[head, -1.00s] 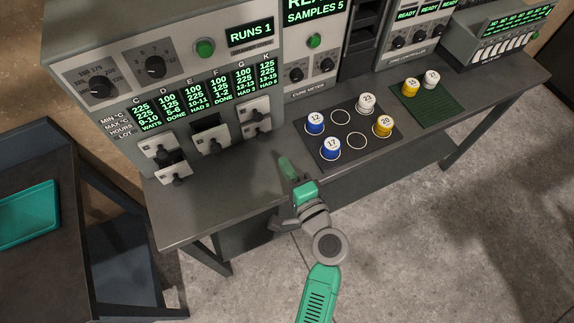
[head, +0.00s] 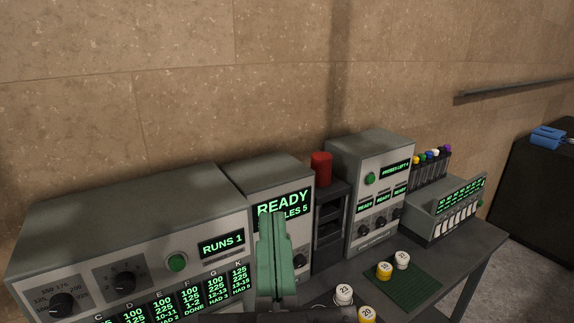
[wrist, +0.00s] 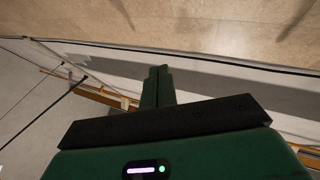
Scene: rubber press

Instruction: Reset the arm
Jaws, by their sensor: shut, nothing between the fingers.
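My gripper (head: 272,222) is raised upright in the lower middle of the head view, in front of the cure meter with the READY screen (head: 284,204). Its two green fingers are together with nothing between them. In the wrist view my gripper (wrist: 158,72) shows shut and empty, pointing toward the tan wall. The fingers look apart from the machines, though they hide part of the screen. The rest of my arm is mostly below the head view.
The press with the RUNS 1 screen (head: 222,244) stands left. A tall controller (head: 370,205) and a display unit (head: 445,213) stand right. White and yellow samples sit on a green mat (head: 418,290); samples 23 (head: 344,294) and 20 (head: 367,315) are nearer. A red cylinder (head: 321,168) stands behind.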

